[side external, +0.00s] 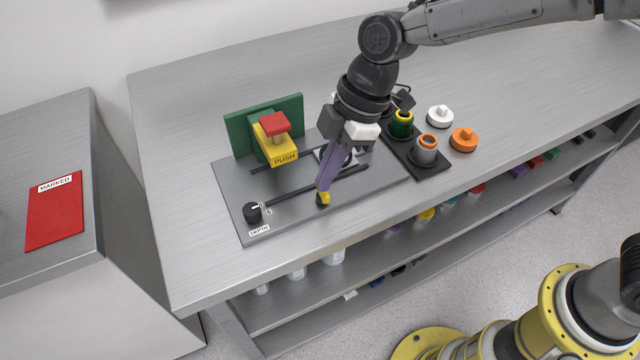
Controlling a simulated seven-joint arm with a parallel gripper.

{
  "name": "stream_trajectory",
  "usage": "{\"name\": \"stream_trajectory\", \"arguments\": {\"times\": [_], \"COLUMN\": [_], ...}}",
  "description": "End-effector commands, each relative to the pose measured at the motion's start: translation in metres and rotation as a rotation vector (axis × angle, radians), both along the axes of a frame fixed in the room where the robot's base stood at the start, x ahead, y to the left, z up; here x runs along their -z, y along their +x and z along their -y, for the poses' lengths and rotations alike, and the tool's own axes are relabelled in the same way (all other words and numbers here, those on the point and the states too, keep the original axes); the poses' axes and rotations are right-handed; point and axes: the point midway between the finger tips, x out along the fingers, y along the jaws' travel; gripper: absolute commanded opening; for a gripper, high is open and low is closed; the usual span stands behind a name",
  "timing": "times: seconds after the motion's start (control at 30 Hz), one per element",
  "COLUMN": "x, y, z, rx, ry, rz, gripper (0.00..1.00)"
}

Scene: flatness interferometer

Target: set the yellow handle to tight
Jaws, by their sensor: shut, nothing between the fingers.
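A small yellow piece (323,199), which looks like the yellow handle, shows on the grey panel (290,220) near its front edge. My gripper (323,186) points down with its purple fingers shut and empty. Its fingertips are right at the yellow piece and cover part of it; I cannot tell whether they touch. My gripper also hides part of the panel behind it. No marking for tight can be read from here.
On the panel stand a yellow PUSH block (279,150) with a red top, a green plate (293,108), slots and a black DEPTH knob (252,214). A black tray (431,167) with cups is to the right, beside white (440,117) and orange (464,140) knobbed pieces.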

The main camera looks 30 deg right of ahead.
Motion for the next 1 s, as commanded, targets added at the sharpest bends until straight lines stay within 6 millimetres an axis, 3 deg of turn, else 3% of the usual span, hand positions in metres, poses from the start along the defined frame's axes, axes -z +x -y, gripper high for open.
{"name": "stream_trajectory", "arguments": {"times": [0.13,0.33,0.9,1.0], "x": [-0.029,-0.051,-0.058,-0.063], "y": [-0.001,-0.003,-0.003,0.002], "z": [0.009,0.018,0.020,0.028], "rx": [0.002,0.002,0.001,0.022], "ry": [0.003,0.001,0.000,0.006], "rz": [0.005,0.003,0.001,0.011], "gripper": [0.00,0.00,0.00,0.00]}}
